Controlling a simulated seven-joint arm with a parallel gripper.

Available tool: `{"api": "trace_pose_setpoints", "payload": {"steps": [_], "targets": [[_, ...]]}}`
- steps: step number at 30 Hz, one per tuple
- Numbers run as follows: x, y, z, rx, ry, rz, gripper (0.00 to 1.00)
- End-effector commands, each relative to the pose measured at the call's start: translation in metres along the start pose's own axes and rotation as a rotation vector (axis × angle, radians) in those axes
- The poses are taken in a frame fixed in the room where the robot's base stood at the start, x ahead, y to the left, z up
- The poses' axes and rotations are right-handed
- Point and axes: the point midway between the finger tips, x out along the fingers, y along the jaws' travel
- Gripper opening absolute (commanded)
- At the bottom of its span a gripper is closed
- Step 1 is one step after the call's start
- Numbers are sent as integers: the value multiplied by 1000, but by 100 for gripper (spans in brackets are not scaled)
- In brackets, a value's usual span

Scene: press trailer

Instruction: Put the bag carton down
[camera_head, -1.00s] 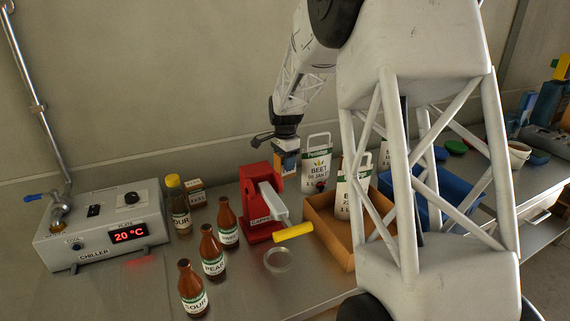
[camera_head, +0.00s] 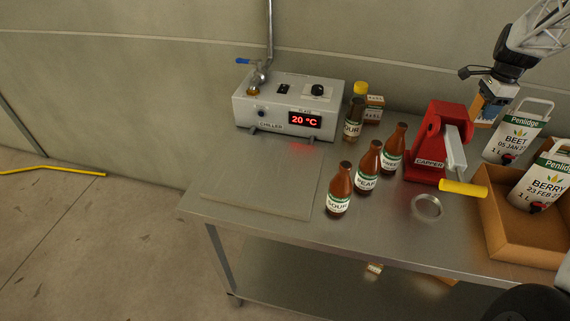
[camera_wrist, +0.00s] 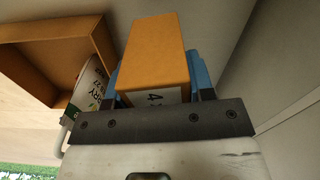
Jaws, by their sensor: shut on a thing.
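My gripper (camera_head: 492,97) is shut on the bag carton, a small orange-brown box with a white label. In the wrist view the bag carton (camera_wrist: 158,52) sits between the blue fingers, and part of a printed "4" shows on its label. In the head view the held bag carton (camera_head: 484,110) hangs above the bench, between the red capper (camera_head: 425,150) and the BEET pouch (camera_head: 517,128). The gap beneath it is hard to judge.

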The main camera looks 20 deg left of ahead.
Motion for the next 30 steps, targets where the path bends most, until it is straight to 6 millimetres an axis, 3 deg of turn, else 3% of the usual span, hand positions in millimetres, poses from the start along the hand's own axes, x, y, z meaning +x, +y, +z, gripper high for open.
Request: {"api": "trace_pose_setpoints", "payload": {"steps": [14, 23, 30], "targets": [[-114, 0, 0, 0, 1, -3, 21], [-110, -10, 54, -125, 0, -1, 21], [-111, -16, 112, -264, 0, -1, 21]]}}
